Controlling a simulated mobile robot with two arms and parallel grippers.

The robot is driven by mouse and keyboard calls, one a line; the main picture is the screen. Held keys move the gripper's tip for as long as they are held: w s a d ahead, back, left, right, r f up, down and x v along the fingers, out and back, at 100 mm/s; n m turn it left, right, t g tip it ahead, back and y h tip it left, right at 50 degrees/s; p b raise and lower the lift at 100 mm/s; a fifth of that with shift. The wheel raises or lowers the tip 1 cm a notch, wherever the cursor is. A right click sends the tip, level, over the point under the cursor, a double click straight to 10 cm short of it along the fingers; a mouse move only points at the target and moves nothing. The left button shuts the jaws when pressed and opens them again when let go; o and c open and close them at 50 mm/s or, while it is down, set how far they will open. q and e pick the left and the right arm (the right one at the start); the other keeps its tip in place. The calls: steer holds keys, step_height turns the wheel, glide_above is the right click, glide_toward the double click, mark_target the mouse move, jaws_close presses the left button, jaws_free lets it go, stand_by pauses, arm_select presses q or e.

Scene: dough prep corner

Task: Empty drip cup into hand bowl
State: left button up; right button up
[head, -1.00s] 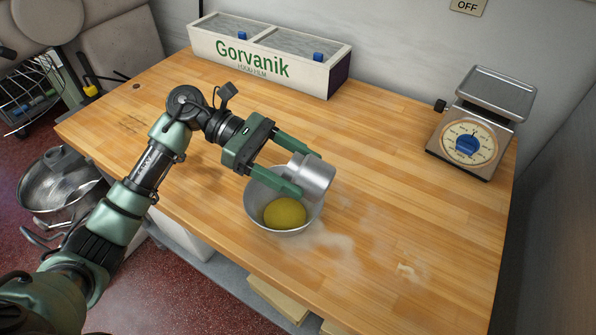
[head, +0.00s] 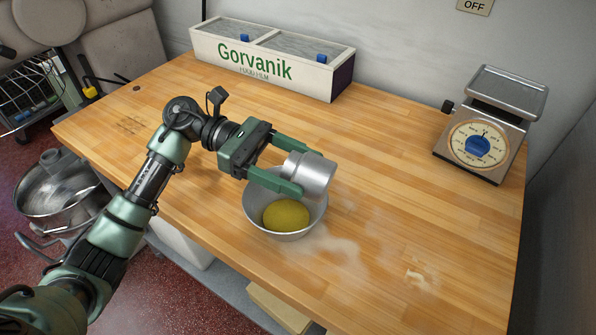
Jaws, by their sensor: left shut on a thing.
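A small metal drip cup (head: 316,177) is held in my left gripper (head: 305,173), whose green fingers are shut on its sides. The cup is tilted well over above the back right part of the hand bowl. I cannot tell whether anything is inside it or coming out. The metal hand bowl (head: 256,216) stands upright on the wooden worktop, with a round yellow lump (head: 286,215) in it. The cup and the lower finger hide part of the bowl's far rim. My right gripper is not in view.
A white Gorvanik food film box (head: 270,62) stands at the back of the worktop (head: 400,190). A dial scale (head: 484,135) stands at the right. Pale floury smears lie right of the bowl. A metal pot (head: 62,190) is at the lower left, off the worktop.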

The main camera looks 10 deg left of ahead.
arm_select(q)
steer(key=shift+a+f+b, duration=0.1)
steer(key=shift+f+b, duration=0.1)
steer(key=shift+b, duration=0.55)
steer(key=shift+r, duration=0.2)
steer(key=shift+w+a+r+y+p, duration=0.1)
steer(key=shift+r+y+p, duration=0.5)
steer(key=shift+y+p, duration=0.3)
steer(key=shift+r+t+y+p, duration=0.15)
steer(key=shift+t+y+p, duration=0.35)
steer(key=shift+y, duration=0.6)
steer(key=shift+f+y, duration=0.25)
steer(key=shift+y, duration=0.05)
